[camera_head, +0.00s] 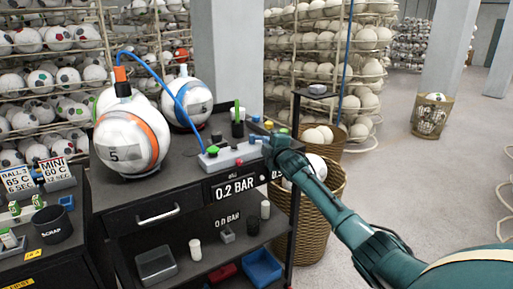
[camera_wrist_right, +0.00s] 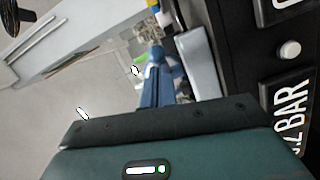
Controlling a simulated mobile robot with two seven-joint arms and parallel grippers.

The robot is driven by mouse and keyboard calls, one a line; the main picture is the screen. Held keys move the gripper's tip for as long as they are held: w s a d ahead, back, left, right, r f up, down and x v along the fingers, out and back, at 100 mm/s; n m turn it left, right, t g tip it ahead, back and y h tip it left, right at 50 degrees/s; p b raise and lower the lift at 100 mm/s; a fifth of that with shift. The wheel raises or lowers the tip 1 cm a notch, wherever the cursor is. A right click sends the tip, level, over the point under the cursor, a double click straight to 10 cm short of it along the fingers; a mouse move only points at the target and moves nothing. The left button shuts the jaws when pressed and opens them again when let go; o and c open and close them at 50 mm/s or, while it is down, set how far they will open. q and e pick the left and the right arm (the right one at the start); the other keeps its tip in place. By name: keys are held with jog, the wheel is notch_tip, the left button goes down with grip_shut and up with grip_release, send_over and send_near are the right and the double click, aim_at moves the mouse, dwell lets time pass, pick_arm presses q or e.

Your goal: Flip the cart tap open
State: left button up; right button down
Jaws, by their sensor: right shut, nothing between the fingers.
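A pale grey valve block (camera_head: 228,156) sits on the cart top, with a green, a blue and a red knob on it and a blue hose running into it. A small blue fitting (camera_head: 252,139) shows at its right end, beside my right gripper (camera_head: 266,145); I cannot tell clearly which part is the tap lever or its position. My right gripper is shut and empty at the cart's right edge, by the block's end. In the right wrist view its shut blue fingers (camera_wrist_right: 153,78) point toward the block's end (camera_wrist_right: 199,62); contact is unclear. My left gripper is out of view.
The dark cart (camera_head: 130,199) bears a white ball with an orange band (camera_head: 132,140) and another ball (camera_head: 187,103). A 0.2 BAR sign (camera_head: 235,187) is on its front. A wicker basket (camera_head: 318,215) and a dark post (camera_head: 295,125) stand close right. Open floor lies farther right.

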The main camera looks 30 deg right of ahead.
jog(key=d, duration=0.1)
jog(key=w+d, duration=0.1)
jog(key=d, duration=0.1)
jog(key=shift+w+d, duration=0.2)
jog(key=shift+d, duration=0.1)
jog(key=shift+w+a+f, duration=0.1)
jog(key=shift+w+a, duration=0.05)
jog(key=shift+a, duration=0.15)
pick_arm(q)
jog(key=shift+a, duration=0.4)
